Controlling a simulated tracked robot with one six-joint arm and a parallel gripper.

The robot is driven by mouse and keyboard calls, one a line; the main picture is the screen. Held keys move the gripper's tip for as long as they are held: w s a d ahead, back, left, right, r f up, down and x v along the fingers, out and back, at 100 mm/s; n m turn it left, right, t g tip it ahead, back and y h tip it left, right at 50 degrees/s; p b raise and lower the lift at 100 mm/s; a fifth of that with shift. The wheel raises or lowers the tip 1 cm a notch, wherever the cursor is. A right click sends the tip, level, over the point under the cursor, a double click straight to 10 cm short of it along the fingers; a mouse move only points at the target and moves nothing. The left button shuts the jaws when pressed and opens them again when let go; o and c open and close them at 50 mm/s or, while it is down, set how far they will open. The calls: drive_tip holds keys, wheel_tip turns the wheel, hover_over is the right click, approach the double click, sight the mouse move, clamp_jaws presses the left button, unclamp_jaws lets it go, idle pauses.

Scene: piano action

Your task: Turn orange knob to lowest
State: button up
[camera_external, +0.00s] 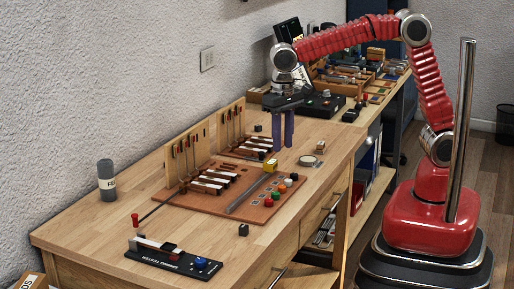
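A small orange knob (281,189) appears in a diagonal row of coloured knobs near the right edge of the brown board (223,209). It sits between a red knob (275,196) and a white one (288,182); its pointer and setting are too small to read. My gripper (283,147) points down above the far part of the table, beyond the knob row and apart from it. Its two purple-blue fingers show a narrow gap, with nothing seen between them.
A yellow block (270,165) stands by the metal strip on the board. A wooden cube (320,148) and round dish (310,161) lie behind right. A black tester (173,259) with a blue knob is in front. The table's front right is mostly clear.

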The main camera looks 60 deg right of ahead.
sight(282, 186)
wheel_tip(282, 186, down, 14)
drive_tip(key=shift+r, duration=0.1)
idle(0.6)
drive_tip(key=shift+c, duration=0.5)
clamp_jaws()
